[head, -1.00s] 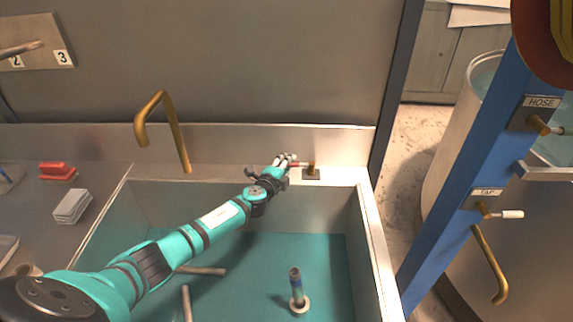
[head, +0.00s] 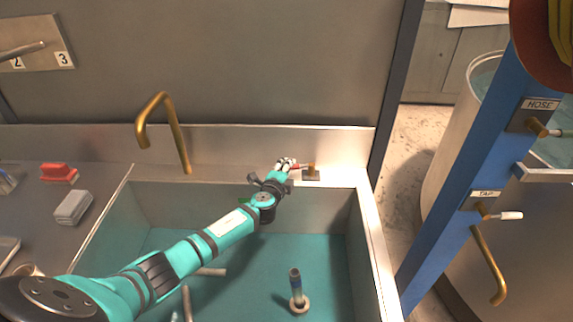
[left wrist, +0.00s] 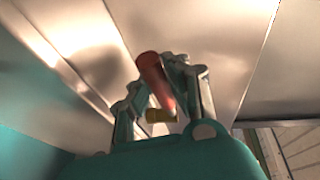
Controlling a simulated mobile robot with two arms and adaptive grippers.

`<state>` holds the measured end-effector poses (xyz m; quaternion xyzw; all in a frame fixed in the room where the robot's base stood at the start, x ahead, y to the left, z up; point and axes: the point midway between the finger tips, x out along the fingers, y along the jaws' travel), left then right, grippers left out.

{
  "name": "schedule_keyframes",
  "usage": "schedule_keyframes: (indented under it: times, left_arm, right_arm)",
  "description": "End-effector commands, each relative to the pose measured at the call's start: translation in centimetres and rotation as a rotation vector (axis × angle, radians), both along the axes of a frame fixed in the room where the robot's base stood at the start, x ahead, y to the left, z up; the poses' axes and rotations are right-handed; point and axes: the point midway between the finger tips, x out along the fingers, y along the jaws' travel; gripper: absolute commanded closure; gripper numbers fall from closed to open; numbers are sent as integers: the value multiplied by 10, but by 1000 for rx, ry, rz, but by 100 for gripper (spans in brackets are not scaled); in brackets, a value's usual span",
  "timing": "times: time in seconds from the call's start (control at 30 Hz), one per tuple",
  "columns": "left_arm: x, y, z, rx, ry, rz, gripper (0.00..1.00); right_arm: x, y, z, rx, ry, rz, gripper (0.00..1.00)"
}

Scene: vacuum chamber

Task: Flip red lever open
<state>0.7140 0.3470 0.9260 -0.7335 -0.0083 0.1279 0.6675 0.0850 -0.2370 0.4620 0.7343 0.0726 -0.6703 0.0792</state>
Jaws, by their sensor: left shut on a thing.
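The red lever (head: 297,166) sits on a brass fitting (head: 312,170) on the sink's back ledge, near its right end. In the head view only a little of the red shows, pointing left from the fitting. My left gripper (head: 286,164) is at the lever's left end. In the left wrist view the red lever (left wrist: 152,75) lies between the fingers of my left gripper (left wrist: 158,82), which are shut on it. The brass part (left wrist: 160,115) shows behind it. My right gripper is not in view.
A teal-floored sink (head: 250,290) lies below my left arm, with a standing pipe (head: 297,285) in it. A brass spout (head: 165,125) rises left of the gripper. A blue post (head: 470,170) with HOSE and TAP levers stands at right.

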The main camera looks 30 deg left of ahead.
Motion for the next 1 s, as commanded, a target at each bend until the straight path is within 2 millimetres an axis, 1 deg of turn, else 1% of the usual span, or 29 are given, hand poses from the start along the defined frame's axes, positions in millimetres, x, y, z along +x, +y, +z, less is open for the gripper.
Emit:
schedule_keyframes:
  times: [0.03, 0.17, 0.37, 0.57, 0.7, 1.0]
  left_arm:
    - [-4, -4, -2, -2, 4, 32, 100]
    - [-10, -10, -4, -3, 4, 141, 100]
    - [-20, -21, -8, -5, 5, 330, 100]
    - [-27, -34, -10, -4, 6, 520, 100]
    - [-31, -42, -11, -3, 8, 650, 100]
    - [-35, -59, -10, -2, 8, 884, 100]
  right_arm:
    - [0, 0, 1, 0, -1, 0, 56]
    - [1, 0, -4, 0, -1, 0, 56]
    - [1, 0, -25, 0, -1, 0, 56]
    - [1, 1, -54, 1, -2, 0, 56]
    - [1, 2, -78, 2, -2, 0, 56]
    - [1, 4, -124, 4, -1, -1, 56]
